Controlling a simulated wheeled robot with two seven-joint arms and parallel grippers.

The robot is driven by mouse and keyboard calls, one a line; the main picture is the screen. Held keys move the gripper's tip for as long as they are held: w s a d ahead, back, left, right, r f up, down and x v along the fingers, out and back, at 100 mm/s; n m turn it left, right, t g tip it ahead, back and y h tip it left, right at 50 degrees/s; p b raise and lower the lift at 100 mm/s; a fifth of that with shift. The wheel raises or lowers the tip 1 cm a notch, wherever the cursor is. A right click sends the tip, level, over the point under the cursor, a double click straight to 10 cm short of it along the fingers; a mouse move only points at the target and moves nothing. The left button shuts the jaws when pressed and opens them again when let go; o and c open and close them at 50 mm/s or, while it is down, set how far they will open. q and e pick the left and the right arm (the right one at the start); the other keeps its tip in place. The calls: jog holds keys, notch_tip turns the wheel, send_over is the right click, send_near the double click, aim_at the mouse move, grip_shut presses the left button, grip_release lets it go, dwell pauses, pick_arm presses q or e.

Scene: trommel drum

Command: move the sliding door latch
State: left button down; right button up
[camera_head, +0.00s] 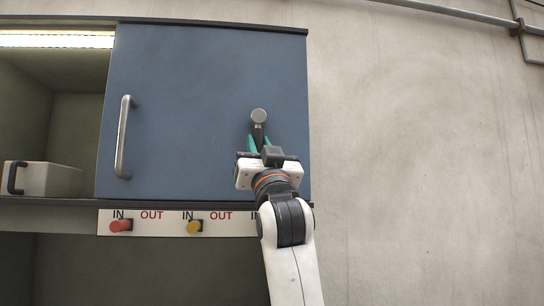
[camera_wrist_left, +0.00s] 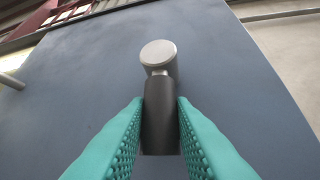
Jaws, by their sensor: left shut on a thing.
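The sliding door (camera_head: 190,95) is a blue-grey panel at the middle left of the head view. Its latch (camera_head: 258,117) is a round metal knob with a dark lever pointing down, on the door's right part. In the left wrist view, the latch's knob and dark lever (camera_wrist_left: 160,120) stand between the teal fingers. My left gripper (camera_head: 260,145) is shut on the dark lever, below the knob. The teal fingers also show in the left wrist view (camera_wrist_left: 160,135), one on each side of the lever. My right gripper is in neither view.
A vertical metal handle (camera_head: 123,137) is on the door's left part. An open, lit compartment at left holds a pale box (camera_head: 45,178) with a dark handle. Below the door, a label strip (camera_head: 150,228) carries a red knob (camera_head: 121,226) and a yellow knob (camera_head: 194,227). Bare wall lies at right.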

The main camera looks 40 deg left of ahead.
pick_arm(q)
jog(key=shift+w+d+g, duration=0.1)
jog(key=shift+g, duration=0.2)
jog(key=shift+n, duration=0.3)
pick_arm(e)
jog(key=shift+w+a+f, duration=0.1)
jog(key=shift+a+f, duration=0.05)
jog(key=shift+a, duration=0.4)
pick_arm(q)
jog(key=c, duration=1.3)
grip_release()
jog(key=shift+o, duration=0.2)
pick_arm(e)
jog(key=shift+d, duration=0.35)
pick_arm(q)
jog(key=b+v, duration=0.5)
jog(key=v, duration=0.7)
jog(key=shift+w, duration=0.15)
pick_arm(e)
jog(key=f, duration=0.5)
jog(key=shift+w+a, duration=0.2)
